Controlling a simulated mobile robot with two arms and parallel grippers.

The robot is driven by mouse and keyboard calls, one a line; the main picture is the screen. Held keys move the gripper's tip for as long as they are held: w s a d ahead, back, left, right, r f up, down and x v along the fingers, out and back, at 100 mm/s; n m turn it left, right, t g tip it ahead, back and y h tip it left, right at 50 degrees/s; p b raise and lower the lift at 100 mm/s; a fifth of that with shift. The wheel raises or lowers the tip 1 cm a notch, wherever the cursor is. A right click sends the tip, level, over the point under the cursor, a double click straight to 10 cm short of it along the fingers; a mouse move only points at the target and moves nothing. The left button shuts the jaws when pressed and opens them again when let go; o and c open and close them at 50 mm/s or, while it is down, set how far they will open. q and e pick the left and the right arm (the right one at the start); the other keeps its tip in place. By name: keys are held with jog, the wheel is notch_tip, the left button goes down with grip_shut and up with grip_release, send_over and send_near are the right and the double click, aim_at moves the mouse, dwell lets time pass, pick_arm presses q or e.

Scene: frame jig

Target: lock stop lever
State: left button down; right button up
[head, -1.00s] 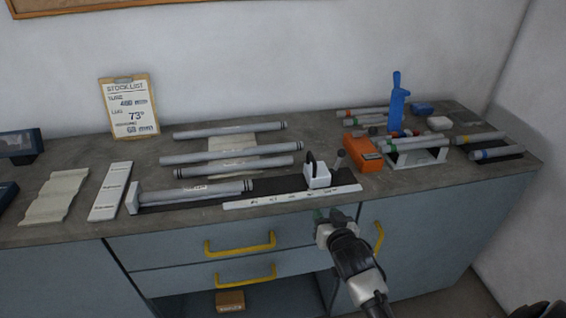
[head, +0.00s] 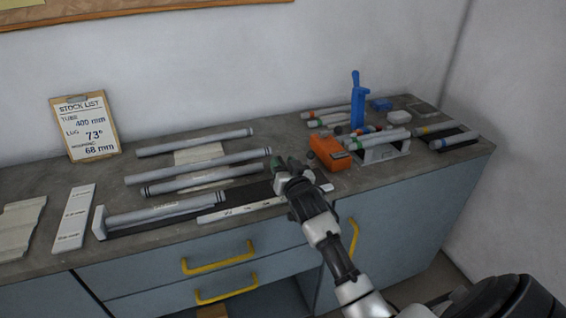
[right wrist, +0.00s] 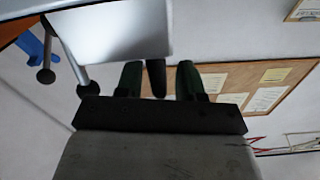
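My right gripper (head: 290,165) is over the rail at the bench's front, where it covers most or all of the white stop block. In the right wrist view its two green fingertips (right wrist: 158,78) are apart. A dark rounded rod (right wrist: 156,78), which looks like the stop lever, shows between them with gaps on both sides. I cannot tell whether it touches either finger. The stop block's pale body (right wrist: 115,35) fills the upper middle of the wrist view. A grey tube (head: 165,212) lies along the left of the black rail. My left gripper is not in view.
Several grey tubes (head: 195,143) lie behind the rail. An orange box (head: 330,153), a blue upright tool (head: 358,100) and a white rack with tubes (head: 385,152) stand to the right. A white scale strip (head: 240,209) runs along the front. A stock list clipboard (head: 85,127) leans at the wall.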

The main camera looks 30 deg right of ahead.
jog(key=shift+w, duration=0.25)
grip_shut()
